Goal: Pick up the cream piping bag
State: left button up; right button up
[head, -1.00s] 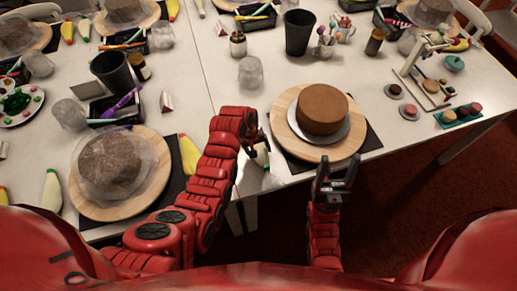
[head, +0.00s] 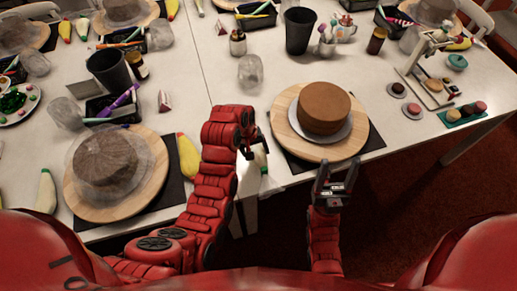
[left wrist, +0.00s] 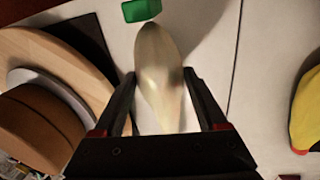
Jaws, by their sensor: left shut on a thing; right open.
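The cream piping bag (left wrist: 158,65) is pale, with a green end piece (left wrist: 141,10), and lies between the fingers of my left gripper (left wrist: 160,88) in the left wrist view. In the head view the bag (head: 261,158) shows only partly, at the table's front edge beside the turntable. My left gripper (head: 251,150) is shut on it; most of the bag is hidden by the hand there. I cannot tell whether the bag still touches the table. My right gripper (head: 333,188) is open and empty, off the table's front edge.
A brown cake (head: 324,108) on a wooden turntable (head: 290,137) stands right of my left gripper. Another covered cake (head: 105,165) and a yellow piping bag (head: 188,157) are to the left. A clear jar (head: 250,72) and a black cup (head: 299,32) stand behind.

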pick_arm(q)
jog(key=s+a+p, duration=0.1)
jog(key=s+p, duration=0.1)
jog(key=s, duration=0.1)
jog(key=s+r+p, duration=0.1)
jog(key=s+p, duration=0.1)
jog(key=s, duration=0.2)
jog(key=s+a+p, duration=0.1)
jog(key=s+p, duration=0.1)
jog(key=s, duration=0.2)
jog(key=shift+a+r, duration=0.25)
jog(key=shift+a, duration=0.1)
jog(key=shift+s+a, duration=0.2)
jog(key=shift+s, duration=0.55)
